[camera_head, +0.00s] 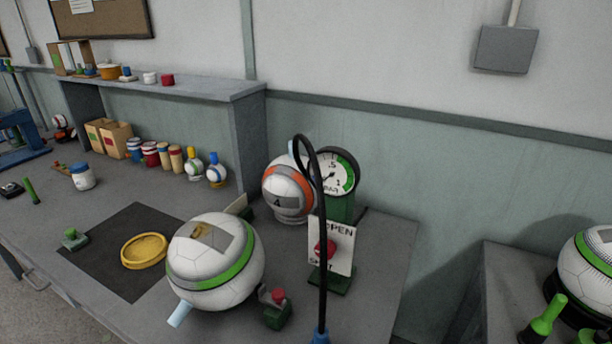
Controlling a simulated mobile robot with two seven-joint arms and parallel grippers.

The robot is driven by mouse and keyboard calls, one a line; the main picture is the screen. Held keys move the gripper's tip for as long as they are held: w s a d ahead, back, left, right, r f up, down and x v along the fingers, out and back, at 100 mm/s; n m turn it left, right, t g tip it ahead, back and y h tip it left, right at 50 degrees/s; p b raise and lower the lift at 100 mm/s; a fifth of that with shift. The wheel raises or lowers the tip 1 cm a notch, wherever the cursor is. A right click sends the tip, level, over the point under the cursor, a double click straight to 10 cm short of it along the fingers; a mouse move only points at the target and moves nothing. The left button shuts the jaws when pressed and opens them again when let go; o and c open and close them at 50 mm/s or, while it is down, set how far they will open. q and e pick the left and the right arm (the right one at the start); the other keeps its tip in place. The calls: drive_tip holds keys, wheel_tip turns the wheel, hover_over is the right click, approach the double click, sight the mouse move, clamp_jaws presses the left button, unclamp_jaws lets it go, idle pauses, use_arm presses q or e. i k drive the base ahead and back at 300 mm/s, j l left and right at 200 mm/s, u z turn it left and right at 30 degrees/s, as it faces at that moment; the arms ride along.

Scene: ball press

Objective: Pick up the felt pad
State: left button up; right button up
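No item is clearly recognisable as the felt pad. A small green block with a knob (75,239) sits near the left edge of a flat dark mat (122,215) on the workbench; I cannot tell whether either is the pad. A yellow ring (145,251) lies on the mat. A white ball with a green band (216,262) stands right of the ring, with a grey patch (221,240) on its top. Neither of my grippers is in view.
A gauge (335,172), an orange-banded ball (288,188) and an OPEN/SHUT sign (342,250) stand at the right of the bench, with a black hose (322,240) in front. Bottles and boxes line the back. Another ball (590,258) is on the right table.

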sight(74, 240)
drive_tip(key=u, duration=1.6)
drive_tip(key=i+j, duration=0.2)
